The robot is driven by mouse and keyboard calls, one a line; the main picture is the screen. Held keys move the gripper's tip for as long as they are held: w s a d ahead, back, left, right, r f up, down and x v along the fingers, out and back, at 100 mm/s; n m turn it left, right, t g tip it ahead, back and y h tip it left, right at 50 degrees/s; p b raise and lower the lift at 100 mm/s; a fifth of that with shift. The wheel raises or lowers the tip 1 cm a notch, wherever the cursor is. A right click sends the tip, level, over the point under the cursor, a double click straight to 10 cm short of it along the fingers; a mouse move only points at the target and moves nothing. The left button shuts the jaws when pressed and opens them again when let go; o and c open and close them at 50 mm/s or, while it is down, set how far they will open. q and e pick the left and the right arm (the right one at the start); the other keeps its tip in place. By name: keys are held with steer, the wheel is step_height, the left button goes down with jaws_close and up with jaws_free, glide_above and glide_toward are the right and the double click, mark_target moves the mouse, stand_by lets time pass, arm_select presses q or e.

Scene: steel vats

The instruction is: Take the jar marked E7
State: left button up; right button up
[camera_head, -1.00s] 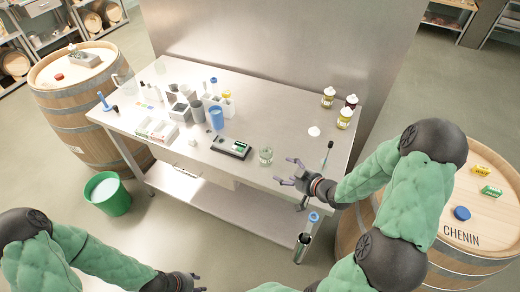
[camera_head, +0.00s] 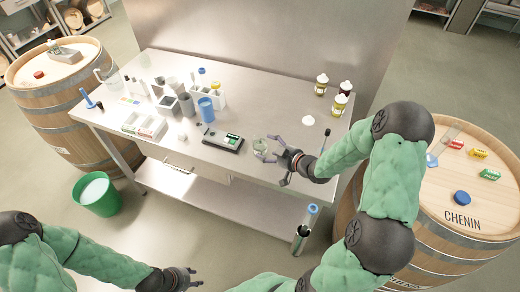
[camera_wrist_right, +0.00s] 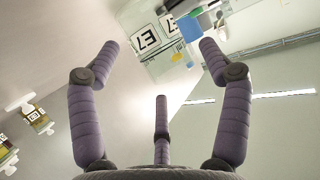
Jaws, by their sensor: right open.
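The jar marked E7 is a clear glass jar (camera_head: 260,146) standing upright near the front edge of the steel table. In the right wrist view the jar shows ahead between the fingers, with dark-framed E7 labels (camera_wrist_right: 146,39) on it. My right gripper (camera_head: 271,158) is open, its purple fingers spread just right of the jar. In the right wrist view the open gripper (camera_wrist_right: 160,62) holds nothing. I cannot tell whether a finger touches the jar. My left gripper (camera_head: 195,279) is low at the bottom edge, away from the table; its finger state is unclear.
A scale (camera_head: 223,140) lies just left of the jar, and a blue cup (camera_head: 206,109) stands behind it. White-capped jars (camera_head: 339,105) stand at the back right. A barrel marked CHENIN (camera_head: 440,210) is right of the table. A green bucket (camera_head: 97,194) stands on the floor.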

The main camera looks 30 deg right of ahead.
steer(key=shift+x, duration=1.3)
jaws_close()
